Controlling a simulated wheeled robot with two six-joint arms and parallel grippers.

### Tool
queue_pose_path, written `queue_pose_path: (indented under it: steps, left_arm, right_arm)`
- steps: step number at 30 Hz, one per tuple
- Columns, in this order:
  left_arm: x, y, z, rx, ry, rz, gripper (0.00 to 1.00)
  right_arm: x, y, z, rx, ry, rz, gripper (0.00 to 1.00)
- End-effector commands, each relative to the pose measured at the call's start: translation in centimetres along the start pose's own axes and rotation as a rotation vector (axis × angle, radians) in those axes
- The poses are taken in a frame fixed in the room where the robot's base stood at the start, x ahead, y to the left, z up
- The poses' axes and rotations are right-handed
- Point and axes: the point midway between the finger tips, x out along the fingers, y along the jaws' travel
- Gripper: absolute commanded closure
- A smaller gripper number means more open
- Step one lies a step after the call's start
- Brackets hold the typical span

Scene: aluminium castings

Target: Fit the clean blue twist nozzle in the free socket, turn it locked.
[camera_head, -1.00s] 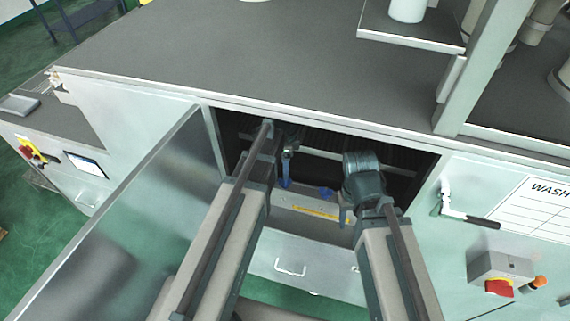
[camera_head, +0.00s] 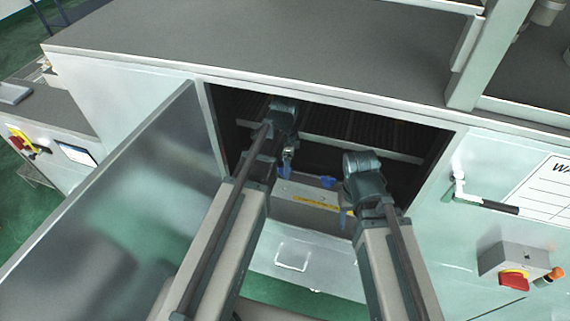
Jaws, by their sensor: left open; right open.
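My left gripper (camera_head: 287,152) reaches into an open cabinet; its jaws are open and point down and away. A blue piece (camera_head: 284,171), apparently a nozzle, shows just below its fingertips; I cannot tell whether they touch. A second small blue piece (camera_head: 328,181) sits further right at the back edge of the grey block between the grippers. My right gripper (camera_head: 346,218) is open and empty at the right of the opening, its fingers hanging beside the block's right end. The sockets are too small or hidden to make out, and I cannot tell which nozzle is clean.
The cabinet's metal door (camera_head: 120,215) stands open at the left. A grey block (camera_head: 300,196) with a yellow label lies in the opening. Dark ribbed bars show behind. A grey worktop (camera_head: 260,50) overhangs above. A lever handle (camera_head: 485,205) and red switch (camera_head: 514,281) are at the right.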

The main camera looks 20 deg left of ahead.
Motion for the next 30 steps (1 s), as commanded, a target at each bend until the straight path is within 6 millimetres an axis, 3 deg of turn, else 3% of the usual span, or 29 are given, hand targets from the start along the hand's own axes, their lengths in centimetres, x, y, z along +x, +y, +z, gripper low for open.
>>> queue_pose_path:
  steps: [3, 12, 24, 30]
  left_arm:
    - [1.29, 0.0, 0.0, 0.0, 0.0, 0.0, 0.29]
    - [1.24, 0.0, 0.0, 0.0, 0.0, 0.0, 0.29]
    - [1.24, 0.0, 0.0, 0.0, 0.0, 0.0, 0.99]
    - [1.25, 0.0, 0.0, 0.017, 0.0, 0.0, 1.0]
  right_arm:
    - [1.28, -0.13, -0.08, 0.001, 0.0, 0.0, 0.5]
    - [1.23, -0.12, -0.07, 0.001, 0.0, 0.0, 0.5]
    - [1.24, -0.12, -0.07, 0.001, 0.0, 0.0, 0.5]
    - [1.24, -0.12, -0.07, 0.001, 0.0, 0.0, 0.5]
